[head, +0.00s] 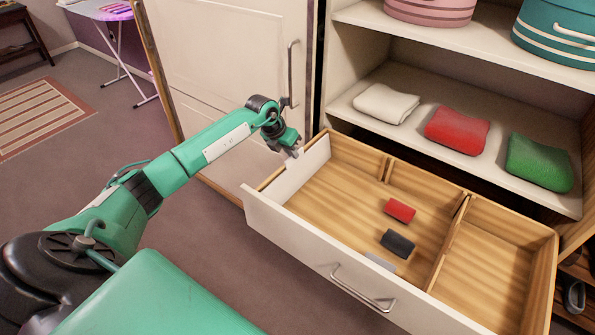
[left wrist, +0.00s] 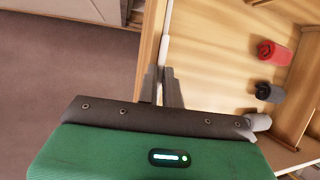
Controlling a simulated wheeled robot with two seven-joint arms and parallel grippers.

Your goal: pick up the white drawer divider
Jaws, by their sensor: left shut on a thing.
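The white drawer divider (head: 303,172) is a flat pale panel at the left end of the open drawer (head: 377,284), close along its wooden left side. It shows as a thin white edge in the left wrist view (left wrist: 165,42). My left gripper (head: 294,153) is shut on the divider's upper edge, its fingers (left wrist: 161,85) on either side of it. Whether the divider's lower edge touches the drawer floor I cannot tell. My right gripper is not in view.
Red (head: 400,210), black (head: 397,243) and light grey (head: 380,262) rolled items lie in the drawer, right of the divider. A wooden partition (head: 447,240) stands beyond them. Folded white (head: 386,103), red (head: 457,130) and green (head: 539,161) cloths lie on the shelf above. A closet door (head: 225,60) stands behind my arm.

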